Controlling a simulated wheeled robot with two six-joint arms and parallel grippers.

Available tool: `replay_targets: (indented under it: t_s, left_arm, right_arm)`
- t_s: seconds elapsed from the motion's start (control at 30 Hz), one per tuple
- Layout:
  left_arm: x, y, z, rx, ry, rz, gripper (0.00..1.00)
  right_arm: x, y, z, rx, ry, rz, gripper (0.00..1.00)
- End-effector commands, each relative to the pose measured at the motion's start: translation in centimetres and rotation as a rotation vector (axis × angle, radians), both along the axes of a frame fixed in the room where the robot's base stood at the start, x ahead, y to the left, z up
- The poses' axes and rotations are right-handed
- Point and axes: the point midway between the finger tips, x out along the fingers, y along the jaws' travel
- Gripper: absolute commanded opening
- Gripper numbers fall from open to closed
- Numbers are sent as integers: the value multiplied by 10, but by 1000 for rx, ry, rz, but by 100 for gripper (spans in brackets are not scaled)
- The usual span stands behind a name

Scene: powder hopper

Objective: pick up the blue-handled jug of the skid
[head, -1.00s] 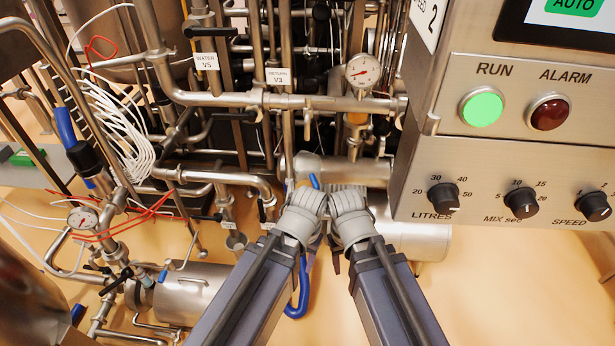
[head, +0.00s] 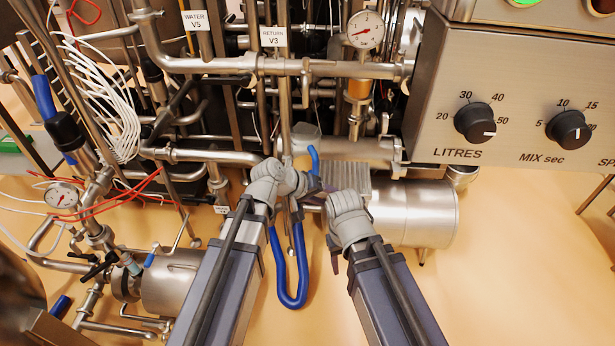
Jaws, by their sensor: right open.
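I cannot make out a whole jug. A bright blue U-shaped loop (head: 291,294), possibly its handle or a hose, hangs between my two arms. Its upper part goes behind my left arm's grey joints, so what it joins is hidden. My right gripper (head: 335,260) shows only as a small dark part beside the right arm's grey joint, a little right of the loop and apart from it. It is open. My left gripper is mostly hidden behind its arm's grey joints, close to the loop's top; its jaws do not show.
A steel cylinder (head: 417,214) lies right of my right arm. The control box (head: 520,100) with dials overhangs the upper right. Pipes, a gauge (head: 365,30) and white cables (head: 108,120) fill the back and left. The tan floor (head: 500,290) is clear at lower right.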

Motion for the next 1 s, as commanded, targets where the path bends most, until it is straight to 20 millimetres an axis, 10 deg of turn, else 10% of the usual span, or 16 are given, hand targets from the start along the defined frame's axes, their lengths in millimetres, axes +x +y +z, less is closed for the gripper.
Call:
replay_targets:
  t_s: [0.1, 0.3, 0.6, 1.0]
  left_arm:
    - [61, 22, -9, -253, -75, 192, 60]
    - [113, 65, 12, -514, -142, 404, 60]
    - [132, 91, 24, -634, -169, 504, 60]
    - [153, 73, 19, -631, -168, 500, 60]
  right_arm:
    - [0, 0, -53, 0, 0, 0, 52]
    - [0, 0, -82, 0, 0, 0, 52]
    - [0, 0, -91, 0, 0, 0, 52]
    - [0, 0, -95, 0, 0, 0, 52]
